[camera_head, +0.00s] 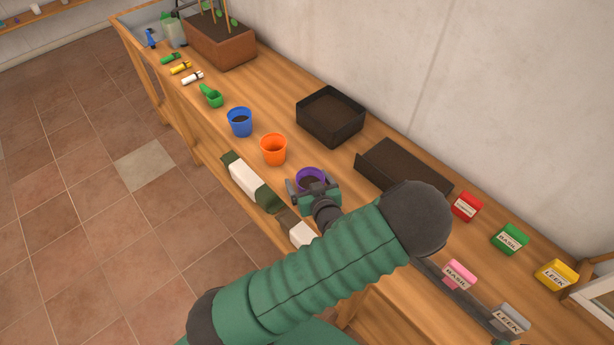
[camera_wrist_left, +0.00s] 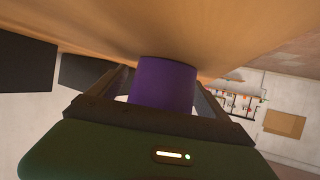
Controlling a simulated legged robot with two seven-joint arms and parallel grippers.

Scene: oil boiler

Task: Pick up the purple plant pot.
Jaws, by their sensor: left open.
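The purple plant pot (camera_head: 311,177) stands on the wooden bench with dark soil inside. My left gripper (camera_head: 312,188) is at the pot, on its near side, and hides much of its lower part. In the left wrist view the pot (camera_wrist_left: 163,84) stands between the two open fingers (camera_wrist_left: 160,100), one on each side of it. Whether either finger touches the pot cannot be told.
An orange pot (camera_head: 273,149) and a blue pot (camera_head: 239,122) stand to the left. Black trays (camera_head: 331,117) (camera_head: 403,170) lie behind, near the wall. Several seed packets, including a red one (camera_head: 467,207), stand at the right. White-and-green items lie along the front edge.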

